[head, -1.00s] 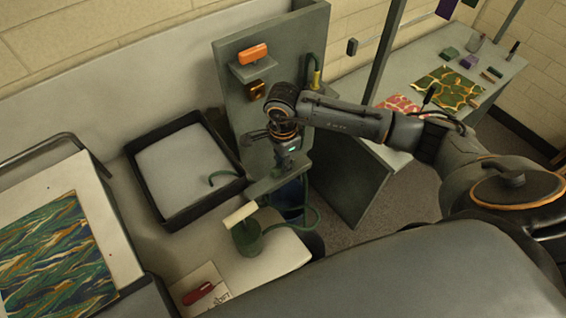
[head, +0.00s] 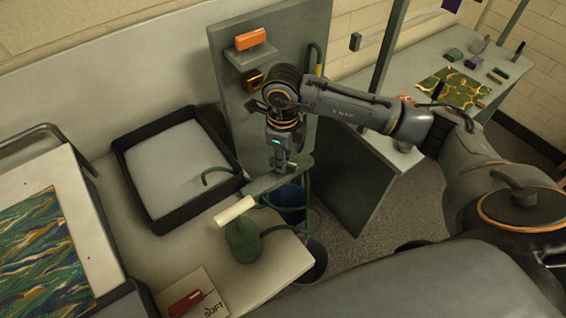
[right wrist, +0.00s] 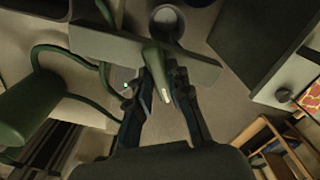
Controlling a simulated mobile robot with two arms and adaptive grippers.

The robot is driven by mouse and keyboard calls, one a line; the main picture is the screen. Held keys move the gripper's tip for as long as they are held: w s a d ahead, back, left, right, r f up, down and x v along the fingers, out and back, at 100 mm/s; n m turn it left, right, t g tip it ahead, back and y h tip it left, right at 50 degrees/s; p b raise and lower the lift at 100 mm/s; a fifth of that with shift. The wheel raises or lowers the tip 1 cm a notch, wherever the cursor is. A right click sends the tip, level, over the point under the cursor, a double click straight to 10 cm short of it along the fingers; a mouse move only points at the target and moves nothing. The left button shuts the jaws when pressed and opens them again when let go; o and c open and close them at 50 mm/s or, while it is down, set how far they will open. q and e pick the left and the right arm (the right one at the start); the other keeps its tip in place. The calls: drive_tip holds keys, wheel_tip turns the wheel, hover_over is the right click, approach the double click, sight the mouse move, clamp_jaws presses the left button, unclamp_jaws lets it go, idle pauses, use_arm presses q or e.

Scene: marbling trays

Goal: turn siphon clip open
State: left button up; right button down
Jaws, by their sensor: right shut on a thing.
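My right gripper (head: 279,166) points down at a grey ledge (head: 268,183) beside the upright grey panel. In the right wrist view, my right gripper (right wrist: 157,97) is shut on a green lever-like piece with a pale tip, which looks like the siphon clip (right wrist: 153,57). The clip lies across the ledge's edge; its turn angle is hard to judge. In the head view my gripper hides it. A green hose (head: 312,213) loops below the ledge, and a hose end (head: 207,172) curves into the black-rimmed tray (head: 128,164). My left gripper is not in view.
A green container (head: 242,240) with a cream bar (head: 234,210) above it stands at the bench's front corner. A dark blue bucket (head: 290,196) is under the ledge. An orange block (head: 250,39) sits on a panel shelf. A red-handled tool (head: 186,303) lies in front.

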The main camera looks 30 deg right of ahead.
drive_tip(key=m+b, duration=0.2)
drive_tip(key=m, duration=0.1)
drive_tip(key=shift+f+m, duration=0.1)
drive_tip(key=shift+m, duration=0.2)
drive_tip(key=shift+m+b, duration=0.6)
drive_tip(key=shift+m, duration=0.9)
drive_tip(key=c, duration=1.2)
unclamp_jaws()
drive_tip(key=shift+r, duration=0.35)
wheel_tip(320, 180, up, 12)
drive_tip(key=shift+f, duration=0.2)
